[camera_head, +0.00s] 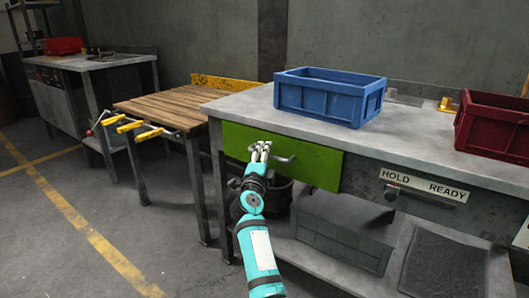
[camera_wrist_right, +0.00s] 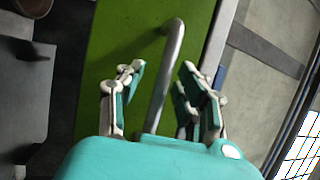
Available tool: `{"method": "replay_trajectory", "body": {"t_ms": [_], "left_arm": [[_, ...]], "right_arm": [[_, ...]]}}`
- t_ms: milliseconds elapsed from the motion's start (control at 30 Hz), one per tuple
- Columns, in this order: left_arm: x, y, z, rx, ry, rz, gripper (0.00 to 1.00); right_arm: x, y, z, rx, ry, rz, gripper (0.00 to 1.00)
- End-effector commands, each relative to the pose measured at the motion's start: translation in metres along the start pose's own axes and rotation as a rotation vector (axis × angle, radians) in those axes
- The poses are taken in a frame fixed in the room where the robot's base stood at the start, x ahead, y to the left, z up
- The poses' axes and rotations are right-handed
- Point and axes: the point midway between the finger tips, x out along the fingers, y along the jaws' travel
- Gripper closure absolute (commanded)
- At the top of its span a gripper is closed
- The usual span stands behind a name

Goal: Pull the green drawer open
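The green drawer (camera_head: 315,168) is set under the top of the grey workbench, and its front looks flush with the bench. A grey metal bar handle (camera_head: 287,160) stands out from it. My right gripper (camera_head: 261,150) is at the handle, in front of the drawer. In the right wrist view the handle (camera_wrist_right: 168,75) runs between the spread fingers of the gripper (camera_wrist_right: 160,95), with gaps visible on both sides. The green front (camera_wrist_right: 115,40) fills the area behind them. My left gripper is not in view.
The grey workbench (camera_head: 235,104) carries a blue crate (camera_head: 320,103) and a dark red crate (camera_head: 495,130). A panel labelled HOLD READY (camera_head: 425,184) is to the drawer's right. A dark bin (camera_head: 277,195) is below. A wooden-topped table (camera_head: 175,107) stands at left, with open floor in front.

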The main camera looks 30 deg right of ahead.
Motion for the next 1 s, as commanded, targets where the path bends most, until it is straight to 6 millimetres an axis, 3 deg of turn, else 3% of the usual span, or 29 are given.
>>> {"method": "replay_trajectory", "body": {"t_ms": [233,533,1000], "left_arm": [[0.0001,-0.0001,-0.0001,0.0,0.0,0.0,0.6],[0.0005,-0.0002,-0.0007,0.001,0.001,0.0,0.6],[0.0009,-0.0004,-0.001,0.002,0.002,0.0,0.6]], "right_arm": [[0.0003,-0.0003,-0.0002,0.0,0.0,0.0,0.64],[0.0001,-0.0001,0.0,0.0,0.0,0.0,1.0],[0.0,0.001,-0.0001,-0.002,0.0,0.002,1.0]]}}
